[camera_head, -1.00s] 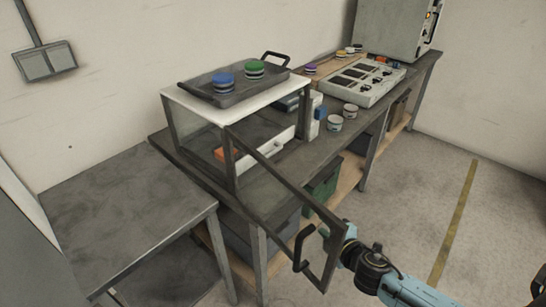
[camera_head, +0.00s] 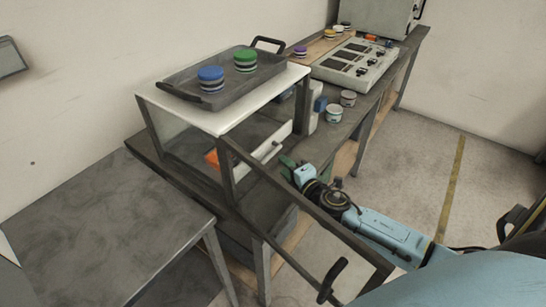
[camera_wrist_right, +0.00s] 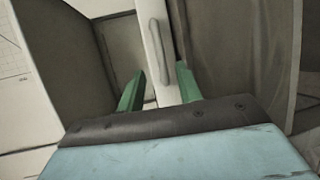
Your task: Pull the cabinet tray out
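The cabinet (camera_head: 232,110) has a white top and clear sides and stands on the dark bench. Its dark-framed door (camera_head: 310,212) stands open, swung out toward the lower right. Inside is the cabinet tray with a white front (camera_head: 266,150); its handle also shows in the right wrist view (camera_wrist_right: 157,50). My right gripper (camera_head: 290,167) is just outside the tray front, beyond the open door. In the right wrist view its green fingers (camera_wrist_right: 160,70) are apart, with the white front between them in the picture. I cannot tell whether they touch it. My left gripper is not in view.
A dark tray (camera_head: 217,95) with blue and green round stacks sits on the cabinet top. The door handle (camera_head: 332,280) hangs near my right arm. A lower table (camera_head: 110,215) is at left.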

